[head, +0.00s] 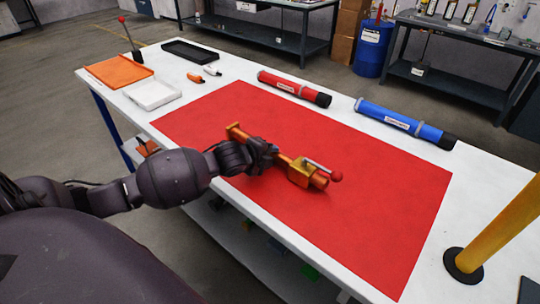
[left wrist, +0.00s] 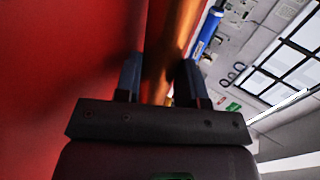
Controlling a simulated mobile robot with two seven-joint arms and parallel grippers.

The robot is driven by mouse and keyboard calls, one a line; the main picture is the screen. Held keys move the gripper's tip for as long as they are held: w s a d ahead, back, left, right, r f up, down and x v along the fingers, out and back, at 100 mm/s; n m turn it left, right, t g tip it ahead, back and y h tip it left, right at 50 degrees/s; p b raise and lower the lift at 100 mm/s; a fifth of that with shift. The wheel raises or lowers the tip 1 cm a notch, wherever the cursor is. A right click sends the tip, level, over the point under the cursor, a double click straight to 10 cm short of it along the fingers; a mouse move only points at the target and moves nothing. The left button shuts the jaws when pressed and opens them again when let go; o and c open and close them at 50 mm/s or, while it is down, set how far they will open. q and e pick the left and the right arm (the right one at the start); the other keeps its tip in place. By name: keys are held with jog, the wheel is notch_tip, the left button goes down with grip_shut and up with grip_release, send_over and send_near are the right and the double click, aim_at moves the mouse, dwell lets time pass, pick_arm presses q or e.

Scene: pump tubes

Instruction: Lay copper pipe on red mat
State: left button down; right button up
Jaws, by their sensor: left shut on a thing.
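The copper pipe (head: 285,161) is an orange-brown tube with a brass valve block (head: 303,172) and a red-knobbed lever near its right end. It is over the middle of the red mat (head: 390,200); I cannot tell whether it touches the mat. My left gripper (head: 268,152) is shut around the middle of the pipe and hides part of it. In the left wrist view, the pipe (left wrist: 172,50) runs between the two dark fingers (left wrist: 160,80), with the red mat (left wrist: 70,70) at the left. My right gripper is not in view.
A red tube (head: 293,88) and a blue tube (head: 404,122) lie along the mat's far edge. An orange tray (head: 118,72), a white tray (head: 152,94) and a black tray (head: 190,51) are at the left. A yellow post (head: 500,225) stands at the right. Most of the mat is clear.

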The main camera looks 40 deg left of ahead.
pick_arm(q)
jog(key=shift+r, duration=0.15)
jog(key=c, duration=1)
grip_release()
jog(key=shift+f, duration=0.25)
jog(key=shift+s+r, duration=0.4)
jog(key=p+v, duration=0.2)
jog(key=v, duration=0.4)
jog(key=shift+a+r, duration=0.1)
jog(key=shift+r, duration=0.05)
jog(key=v, duration=0.5)
jog(key=shift+p, duration=0.4)
